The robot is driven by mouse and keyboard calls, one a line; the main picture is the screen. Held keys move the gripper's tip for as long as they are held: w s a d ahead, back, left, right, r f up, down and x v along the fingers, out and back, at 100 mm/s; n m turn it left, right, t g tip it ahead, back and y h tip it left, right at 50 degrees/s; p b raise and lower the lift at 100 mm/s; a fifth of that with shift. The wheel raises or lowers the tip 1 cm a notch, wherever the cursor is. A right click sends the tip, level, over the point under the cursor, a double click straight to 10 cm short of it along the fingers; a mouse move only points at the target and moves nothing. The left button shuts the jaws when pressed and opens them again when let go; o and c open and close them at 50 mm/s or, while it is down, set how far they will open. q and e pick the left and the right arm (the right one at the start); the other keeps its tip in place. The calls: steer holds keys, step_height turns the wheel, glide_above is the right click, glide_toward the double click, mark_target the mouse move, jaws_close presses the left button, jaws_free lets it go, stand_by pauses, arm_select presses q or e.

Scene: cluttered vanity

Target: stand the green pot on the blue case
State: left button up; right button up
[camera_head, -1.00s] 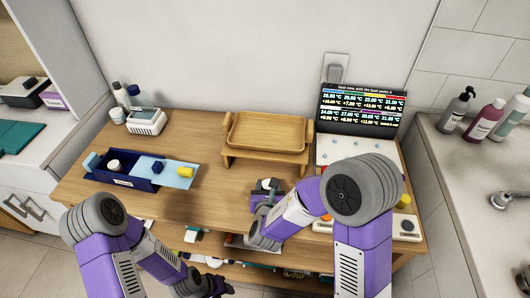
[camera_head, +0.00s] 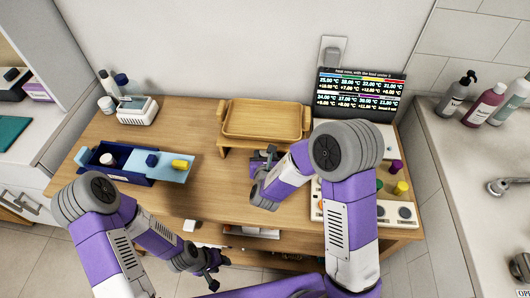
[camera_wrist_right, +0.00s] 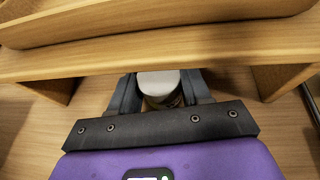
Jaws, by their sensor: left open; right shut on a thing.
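A small green pot (camera_head: 379,185) stands at the right of the table, partly hidden by my right arm. A dark blue open case (camera_head: 128,174) is at the table's left, with a light blue panel (camera_head: 180,172) at its right. My right gripper (camera_head: 268,158) is shut on a white-topped jar, in front of the wooden stand. The right wrist view shows the jar (camera_wrist_right: 158,84) between the fingers, its lower part partly hidden. My left gripper (camera_head: 212,276) is open and empty, low in front of the table.
A purple pot (camera_head: 396,166) and a yellow pot (camera_head: 401,187) stand near the green pot. A wooden tray (camera_head: 262,134) sits on the low stand (camera_head: 228,143). A dark display (camera_head: 360,95) is behind at right. A white device (camera_head: 137,112) stands back left.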

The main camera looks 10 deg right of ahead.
steer(key=shift+w+f, duration=0.1)
steer(key=shift+f, duration=0.15)
steer(key=o, duration=1)
steer(key=shift+o, duration=0.2)
steer(key=shift+r, duration=0.1)
